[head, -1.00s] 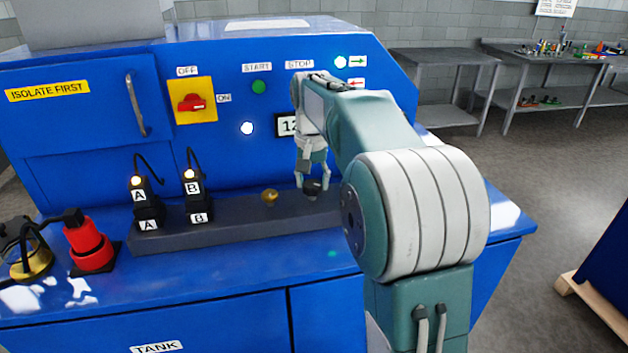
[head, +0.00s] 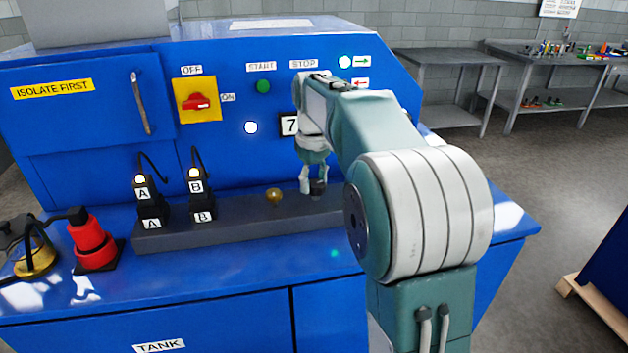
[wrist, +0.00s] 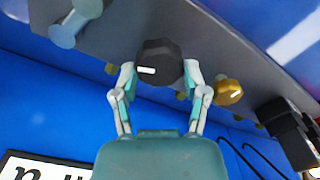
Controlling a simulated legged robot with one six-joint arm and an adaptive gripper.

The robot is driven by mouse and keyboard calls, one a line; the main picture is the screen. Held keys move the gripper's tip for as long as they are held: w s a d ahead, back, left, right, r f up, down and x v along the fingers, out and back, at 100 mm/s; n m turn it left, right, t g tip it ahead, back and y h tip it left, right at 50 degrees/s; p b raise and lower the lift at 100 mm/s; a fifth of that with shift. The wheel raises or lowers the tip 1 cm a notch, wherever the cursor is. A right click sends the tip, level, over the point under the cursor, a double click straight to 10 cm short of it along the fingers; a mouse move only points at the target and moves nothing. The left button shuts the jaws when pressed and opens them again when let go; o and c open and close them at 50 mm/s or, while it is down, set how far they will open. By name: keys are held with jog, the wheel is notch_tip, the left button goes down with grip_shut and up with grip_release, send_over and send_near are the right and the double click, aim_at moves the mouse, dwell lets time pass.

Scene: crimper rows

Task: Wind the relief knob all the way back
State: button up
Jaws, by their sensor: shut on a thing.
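The relief knob (wrist: 159,62) is a black round knob with a white pointer mark on its face. In the wrist view it sits between the two fingers of my gripper (wrist: 160,82), which touch its sides. In the head view the knob (head: 318,188) stands at the right part of the grey manifold block, and my gripper (head: 311,188) is on it from above, partly hidden by my arm. A number display (head: 289,125) on the blue panel is partly covered by my arm; a 7 shows. It also shows upside down in the wrist view (wrist: 30,168).
A brass knob (head: 274,195) sits just left of the black one on the grey manifold block (head: 240,226). Connectors marked A (head: 151,212) and B (head: 202,205) stand further left. A red and yellow isolator switch (head: 196,102) and a green start button (head: 263,86) are on the panel.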

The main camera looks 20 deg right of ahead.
aim_at(314, 182)
jog(key=shift+s+f+n, duration=0.1)
jog(key=shift+f+n, duration=0.05)
jog(key=shift+n, duration=1.05)
jog(key=o, duration=1.1)
jog(key=shift+o, duration=0.2)
jog(key=shift+r, duration=0.2)
notch_tip(314, 182, up, 12)
jog(key=shift+f, duration=0.15)
